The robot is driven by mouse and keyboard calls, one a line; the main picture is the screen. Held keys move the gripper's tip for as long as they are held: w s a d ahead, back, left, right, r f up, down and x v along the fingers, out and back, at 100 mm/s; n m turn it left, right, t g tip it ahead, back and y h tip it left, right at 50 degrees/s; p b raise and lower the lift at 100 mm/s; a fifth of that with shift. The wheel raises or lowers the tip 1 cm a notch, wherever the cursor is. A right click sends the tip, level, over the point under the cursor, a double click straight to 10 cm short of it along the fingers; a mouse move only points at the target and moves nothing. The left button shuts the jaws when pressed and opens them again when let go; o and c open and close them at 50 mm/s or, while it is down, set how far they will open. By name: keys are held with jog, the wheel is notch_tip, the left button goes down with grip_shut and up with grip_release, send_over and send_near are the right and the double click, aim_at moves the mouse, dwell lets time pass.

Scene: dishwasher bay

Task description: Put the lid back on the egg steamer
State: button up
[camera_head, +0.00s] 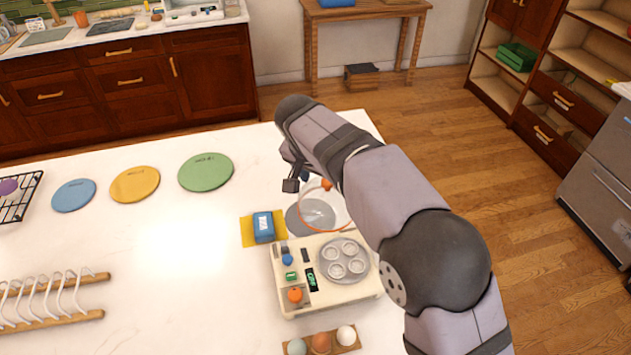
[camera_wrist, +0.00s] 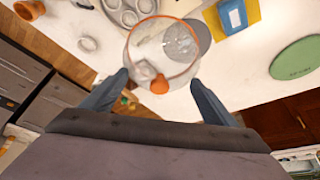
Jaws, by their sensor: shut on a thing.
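The egg steamer (camera_head: 373,288) is a cream box with a round grey egg plate (camera_head: 343,273) on top, showing several empty egg rings. The plate also shows at the top of the wrist view (camera_wrist: 124,18). The lid (camera_head: 341,199) is a clear dome with an orange rim and an orange knob (camera_head: 326,184). In the wrist view the lid (camera_wrist: 134,50) lies ahead of my fingers, its knob between them. My gripper (camera_wrist: 159,90) is shut on the lid, over the grey disc behind the steamer. My arm hides part of this in the head view; the exact finger contact is unclear.
A blue box (camera_head: 263,228) on a yellow mat (camera_head: 247,233) stands left of the lid. Several eggs sit in a wooden holder (camera_head: 333,340) in front of the steamer. Green (camera_head: 206,172), yellow (camera_head: 135,184) and blue (camera_head: 74,195) discs lie left. The counter's middle left is clear.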

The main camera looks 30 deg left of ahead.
jog(key=s+d+f+b, duration=0.1)
jog(key=s+d+b, duration=0.2)
jog(key=s+d, duration=0.2)
jog(key=d, duration=0.3)
jog(key=shift+s+d+f, duration=0.15)
jog(key=shift+s+d, duration=0.1)
jog(key=shift+s, duration=0.15)
jog(key=shift+f+b, duration=0.1)
jog(key=shift+b, duration=0.2)
notch_tip(320, 180, down, 6)
jog(key=b, duration=0.5)
jog(key=shift+f+b, duration=0.25)
jog(key=shift+b, duration=0.1)
dwell(2.1)
dwell(0.3)
jog(key=o, duration=1.5)
jog(key=shift+c, duration=0.2)
